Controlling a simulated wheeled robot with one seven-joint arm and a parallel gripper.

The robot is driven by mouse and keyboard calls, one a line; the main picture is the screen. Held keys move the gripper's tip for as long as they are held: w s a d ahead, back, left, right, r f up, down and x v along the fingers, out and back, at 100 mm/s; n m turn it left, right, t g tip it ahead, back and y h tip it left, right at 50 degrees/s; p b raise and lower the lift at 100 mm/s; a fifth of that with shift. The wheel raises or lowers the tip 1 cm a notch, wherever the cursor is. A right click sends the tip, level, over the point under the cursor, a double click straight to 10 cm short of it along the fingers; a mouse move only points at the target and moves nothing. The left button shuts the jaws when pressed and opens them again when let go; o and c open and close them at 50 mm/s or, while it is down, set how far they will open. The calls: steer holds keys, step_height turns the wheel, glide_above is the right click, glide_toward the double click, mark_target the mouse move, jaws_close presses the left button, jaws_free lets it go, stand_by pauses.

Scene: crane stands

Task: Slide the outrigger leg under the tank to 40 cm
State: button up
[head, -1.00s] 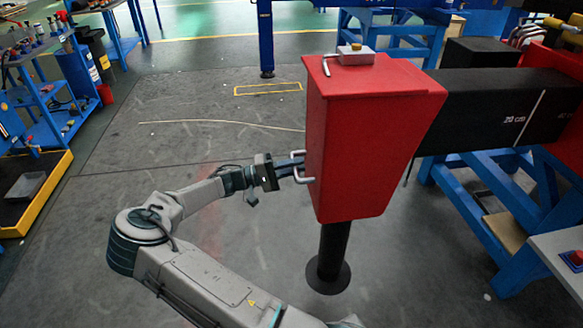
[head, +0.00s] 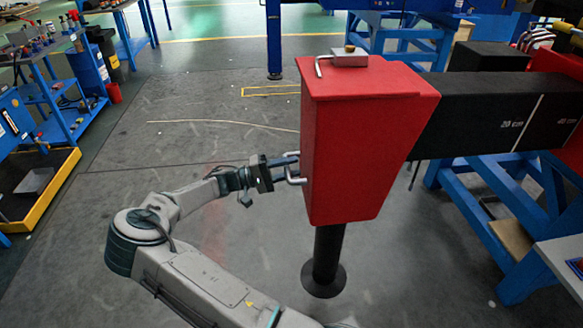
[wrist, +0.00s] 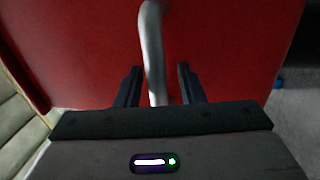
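The outrigger leg has a red box-shaped end (head: 365,150), a black foot (head: 325,270) under it and a black beam (head: 465,120) running right. White lines mark the beam: "20 cm" (head: 513,125) is fully clear, and a "40" mark (head: 571,122) shows near the right picture edge, beside the red frame. A silver handle (head: 291,178) is on the box's left side. My gripper (head: 285,165) is at this handle. In the wrist view the handle bar (wrist: 152,50) runs between my two fingers (wrist: 158,85); the exact contact is hard to see.
A black block (head: 488,56) stands above the beam; I cannot tell whether it is the tank. Blue trestles (head: 510,215) stand right, under the beam. A yellow-edged tray (head: 45,190) and blue shelves (head: 60,105) are far left. The floor left of the box is open.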

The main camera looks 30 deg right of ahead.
steer(key=b+v, duration=0.1)
steer(key=v, duration=1.2)
steer(key=shift+o, duration=0.2)
